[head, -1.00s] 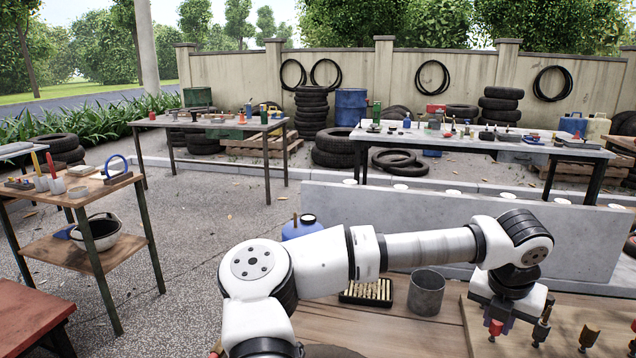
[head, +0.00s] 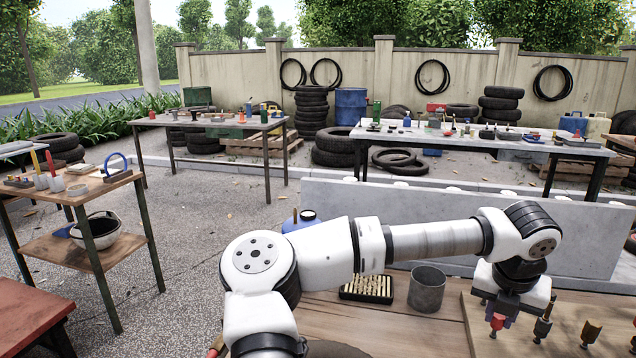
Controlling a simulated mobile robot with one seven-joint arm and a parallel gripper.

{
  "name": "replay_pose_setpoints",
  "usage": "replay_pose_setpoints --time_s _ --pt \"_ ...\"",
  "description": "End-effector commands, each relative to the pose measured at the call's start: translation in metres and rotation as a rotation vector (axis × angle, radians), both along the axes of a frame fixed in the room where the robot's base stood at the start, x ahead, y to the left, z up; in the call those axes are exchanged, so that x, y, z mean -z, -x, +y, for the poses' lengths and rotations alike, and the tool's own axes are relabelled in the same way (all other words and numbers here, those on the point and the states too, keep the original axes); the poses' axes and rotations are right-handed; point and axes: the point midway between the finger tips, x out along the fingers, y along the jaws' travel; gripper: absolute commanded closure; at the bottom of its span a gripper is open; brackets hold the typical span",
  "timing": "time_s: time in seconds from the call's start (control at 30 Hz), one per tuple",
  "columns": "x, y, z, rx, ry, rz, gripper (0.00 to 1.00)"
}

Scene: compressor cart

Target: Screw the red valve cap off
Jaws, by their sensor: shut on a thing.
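My gripper (head: 499,309) points down over the wooden board at the lower right and is shut on the red valve cap (head: 497,322). The dark finger parts hide the upper part of the cap. A small brownish piece shows right below the cap; it is too small to tell whether the cap is still on its stem or apart from it.
Beside the cap stand a dark-and-silver fitting (head: 542,327) and a brass-coloured one (head: 590,334), both close to my gripper. A grey metal cup (head: 427,290) and a dark tray of small pale pieces (head: 367,289) stand on the bench to the left.

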Motion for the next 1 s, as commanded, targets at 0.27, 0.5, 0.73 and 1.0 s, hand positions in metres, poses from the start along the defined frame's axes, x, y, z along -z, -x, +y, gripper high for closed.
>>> replay_pose_setpoints --time_s 0.27,0.5,0.73,1.0 --pt "-0.013 0.0 0.0 0.0 0.001 -0.001 1.0" --pt "-0.022 0.0 0.0 0.0 0.0 -0.001 1.0" --pt "-0.032 0.0 0.0 0.0 0.0 0.0 1.0" --pt "-0.043 0.0 0.0 0.001 -0.001 -0.001 1.0"
